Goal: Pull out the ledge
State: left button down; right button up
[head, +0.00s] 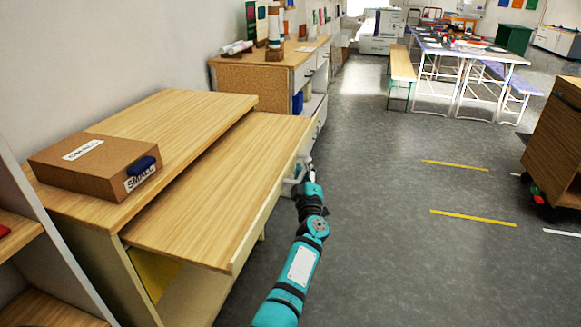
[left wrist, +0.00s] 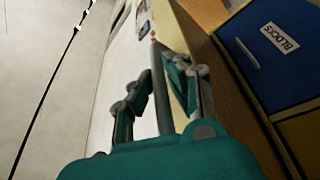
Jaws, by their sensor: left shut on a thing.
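The ledge (head: 225,185) is a light wood board that sticks out from under the top of a wooden cabinet (head: 190,115), toward the aisle. A pale front panel with a light handle (head: 293,182) runs along its right edge. My left gripper (head: 303,170), on a teal and black arm, is at that handle and shut on it. In the left wrist view its dark fingers (left wrist: 158,95) stand beside the pale front panel, and the exact grip is hard to see. My right gripper is in neither view.
A cardboard box (head: 85,165) marked SMALL sits on the cabinet top. Another wooden cabinet (head: 250,85) stands behind. The grey floor (head: 390,220) right of my arm is clear, with a wheeled wooden cabinet (head: 555,145) far right.

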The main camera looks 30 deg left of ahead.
pick_arm(q)
jog(key=shift+w+d, duration=0.15)
jog(key=shift+d, duration=0.45)
jog(key=shift+w+d, duration=0.15)
jog(key=shift+d, duration=0.45)
jog(key=c, duration=1.6)
grip_release()
jog(key=shift+s, duration=0.1)
